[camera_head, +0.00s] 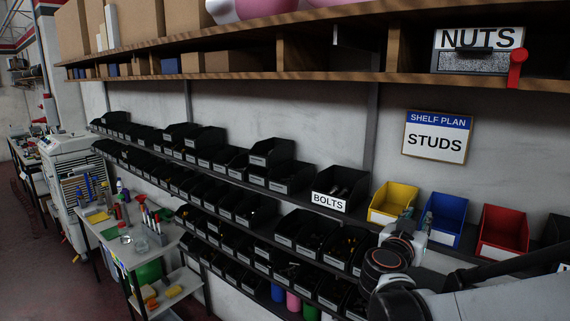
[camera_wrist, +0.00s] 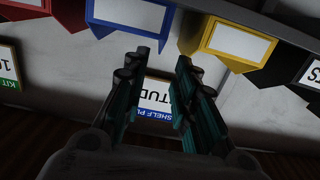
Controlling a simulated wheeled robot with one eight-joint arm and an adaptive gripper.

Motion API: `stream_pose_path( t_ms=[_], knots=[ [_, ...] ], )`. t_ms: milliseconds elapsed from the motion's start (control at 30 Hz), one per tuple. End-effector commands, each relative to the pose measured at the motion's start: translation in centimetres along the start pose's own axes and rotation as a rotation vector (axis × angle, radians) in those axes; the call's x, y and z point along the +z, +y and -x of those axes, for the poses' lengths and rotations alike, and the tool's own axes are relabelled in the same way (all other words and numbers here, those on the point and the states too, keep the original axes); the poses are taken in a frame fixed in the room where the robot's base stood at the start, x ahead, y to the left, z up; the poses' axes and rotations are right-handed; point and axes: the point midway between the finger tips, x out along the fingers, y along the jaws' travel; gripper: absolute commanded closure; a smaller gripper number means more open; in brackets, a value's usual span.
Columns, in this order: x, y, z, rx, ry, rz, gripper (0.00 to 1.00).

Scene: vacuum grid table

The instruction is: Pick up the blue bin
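The blue bin (camera_head: 445,216) stands on the shelf between the yellow bin and the red bin in the head view. In the wrist view the blue bin (camera_wrist: 130,15) is upside down at the top, with its blank white label facing me. My gripper (camera_wrist: 162,60) is open and empty, its two teal and black fingers apart. In the head view my gripper (camera_head: 416,218) is partly hidden by my wrist, in front of the gap between the yellow and blue bins.
The yellow bin (camera_head: 393,202) and red bin (camera_head: 502,232) flank the blue bin closely. A black BOLTS bin (camera_head: 340,188) stands left of the yellow one. A STUDS sign (camera_head: 436,137) hangs on the wall above. A wooden shelf (camera_head: 330,77) runs overhead.

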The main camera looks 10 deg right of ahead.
Motion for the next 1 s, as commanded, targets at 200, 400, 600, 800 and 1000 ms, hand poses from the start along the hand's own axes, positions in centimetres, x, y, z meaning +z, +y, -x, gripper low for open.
stream_pose_path(
  t_ms=[200,400,600,800,1000],
  knots=[
    [-1.4,-0.5,-1.7,-0.002,0.054,-0.021,0.74],
    [-1.4,-0.5,-5.3,-0.001,0.054,-0.021,0.74],
    [-1.6,-0.4,-8.4,-0.002,0.053,-0.021,0.74],
    [-1.5,-0.5,-9.6,-0.004,0.053,-0.021,0.74],
    [-0.8,-0.2,-12.0,-0.003,0.053,-0.021,0.74]
  ],
)
